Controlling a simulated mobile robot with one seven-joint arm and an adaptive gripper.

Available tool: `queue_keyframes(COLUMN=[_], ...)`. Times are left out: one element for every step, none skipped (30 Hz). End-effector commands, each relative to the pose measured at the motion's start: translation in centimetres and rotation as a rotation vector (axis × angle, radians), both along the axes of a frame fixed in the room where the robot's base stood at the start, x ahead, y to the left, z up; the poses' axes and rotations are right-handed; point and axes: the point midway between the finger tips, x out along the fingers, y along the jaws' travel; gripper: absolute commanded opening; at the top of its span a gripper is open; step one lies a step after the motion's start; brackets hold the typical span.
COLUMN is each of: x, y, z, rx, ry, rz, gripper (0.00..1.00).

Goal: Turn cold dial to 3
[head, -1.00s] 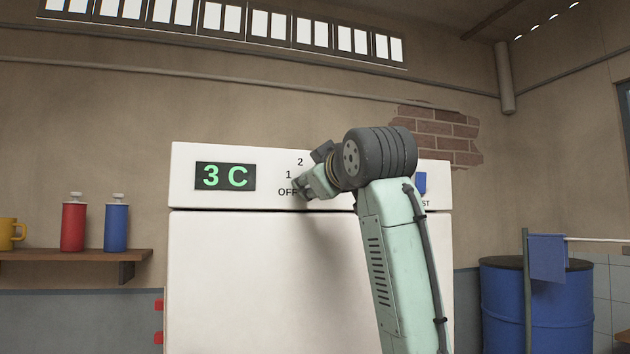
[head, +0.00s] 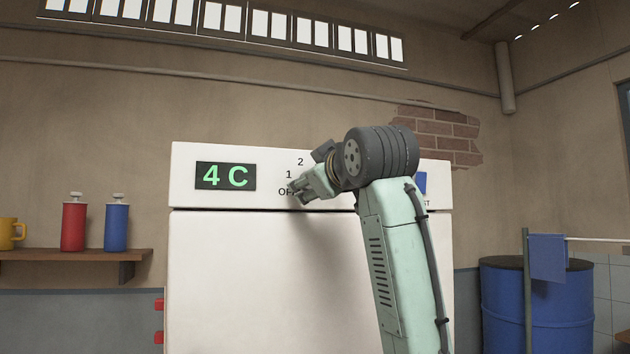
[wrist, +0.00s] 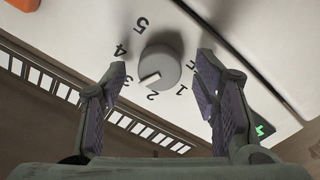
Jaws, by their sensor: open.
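The cold dial (wrist: 166,58) is a round grey knob on the white panel in the wrist view, with numbers around it. Its pale pointer mark faces the lower left, near the 2 and on the side toward the 3. My gripper (wrist: 160,68) is open, with one finger on each side of the dial; gaps show between fingers and knob. In the head view my gripper (head: 298,190) is at the panel, covering part of OFF, and the dial is hidden behind my arm. The display (head: 225,176) reads 4 C in green.
The white appliance (head: 270,280) fills the middle. A blue part (head: 420,183) shows on its panel, right of my arm. A shelf (head: 70,256) with a red bottle (head: 73,226), a blue bottle (head: 116,226) and a yellow mug (head: 8,233) is at left. A blue barrel (head: 560,310) stands at right.

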Motion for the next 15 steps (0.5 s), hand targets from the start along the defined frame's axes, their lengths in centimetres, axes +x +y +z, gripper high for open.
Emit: queue_keyframes(x=[-0.5,-0.8,-1.4,-1.9,-2.5,-3.3,-4.0,-4.6,-5.4,-6.1,-6.7,-7.4,-8.0,-8.5,-9.1], y=[-0.2,-0.3,-0.5,-0.7,-0.8,-1.1,-1.3,-1.5,-1.8,-2.0,-2.2,-2.4,-2.6,-2.8,-3.0], z=[0.1,0.1,0.1,0.1,0.1,0.1,0.1,0.1,0.1,0.1,0.1,0.1,0.1,0.1,0.1], rx=[0.001,0.001,0.0,0.0,0.0,0.0,0.0,-0.001,-0.001,0.0,0.0,0.0,0.0,0.0,-0.001], ry=[-0.003,-0.003,-0.003,-0.004,-0.004,-0.004,-0.004,-0.004,-0.004,-0.004,-0.004,-0.004,-0.003,-0.003,-0.004], rz=[0.0,0.0,-0.002,-0.001,-0.001,-0.001,-0.001,-0.001,-0.001,-0.002,-0.001,-0.001,0.0,0.0,-0.001], gripper=[0.55,0.55,0.55,0.55,0.55,0.55,0.55,0.55,0.55,0.55,0.55,0.55,0.55,0.55,0.55])
